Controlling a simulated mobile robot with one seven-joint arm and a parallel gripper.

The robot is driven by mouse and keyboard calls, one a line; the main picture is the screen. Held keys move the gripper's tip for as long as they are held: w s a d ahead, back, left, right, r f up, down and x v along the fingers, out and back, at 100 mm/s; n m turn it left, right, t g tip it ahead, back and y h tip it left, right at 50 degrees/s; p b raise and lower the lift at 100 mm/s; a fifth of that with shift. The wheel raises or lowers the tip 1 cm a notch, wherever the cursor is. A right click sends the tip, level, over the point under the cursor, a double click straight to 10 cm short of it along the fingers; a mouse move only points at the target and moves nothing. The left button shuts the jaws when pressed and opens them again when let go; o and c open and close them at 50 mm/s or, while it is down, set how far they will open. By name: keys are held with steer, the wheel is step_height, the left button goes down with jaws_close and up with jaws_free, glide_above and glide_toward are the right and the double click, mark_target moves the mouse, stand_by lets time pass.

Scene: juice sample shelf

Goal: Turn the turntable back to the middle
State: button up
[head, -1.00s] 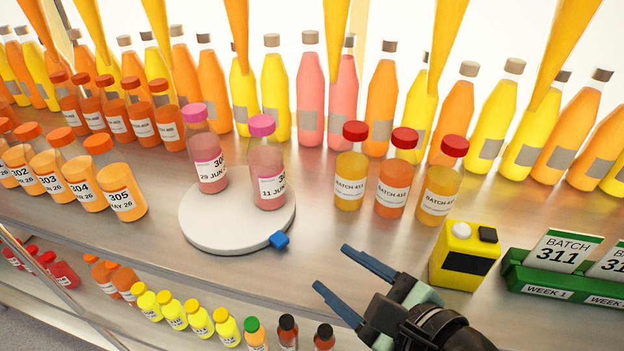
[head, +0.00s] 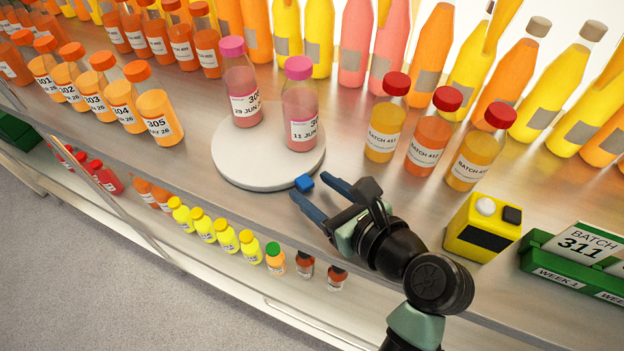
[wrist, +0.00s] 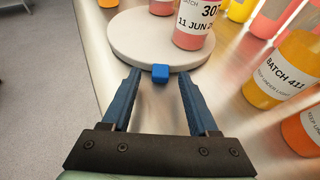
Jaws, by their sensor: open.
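The turntable (head: 228,160) is a round, pale grey disc on the metal shelf. A small blue tab (head: 304,183) sticks out at its front right edge. Two pink-capped sample bottles stand on the disc, one at the back left (head: 241,85) and one at the right (head: 300,108). My gripper (head: 311,191) is open, its blue fingers pointing at the tab. In the wrist view the tab (wrist: 160,73) lies just beyond and between the two fingertips. The turntable (wrist: 130,40) fills the area behind it. I cannot tell whether a finger touches the tab.
Red-capped batch bottles (head: 428,142) stand right of the turntable, orange-capped ones (head: 160,118) to its left. A yellow box with buttons (head: 482,228) and a green card rack (head: 550,268) stand at the right. Small bottles (head: 226,236) line a lower shelf below the front edge.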

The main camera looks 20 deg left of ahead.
steer(key=shift+x, duration=0.95)
steer(key=shift+c, duration=0.3)
jaws_close()
stand_by(0.5)
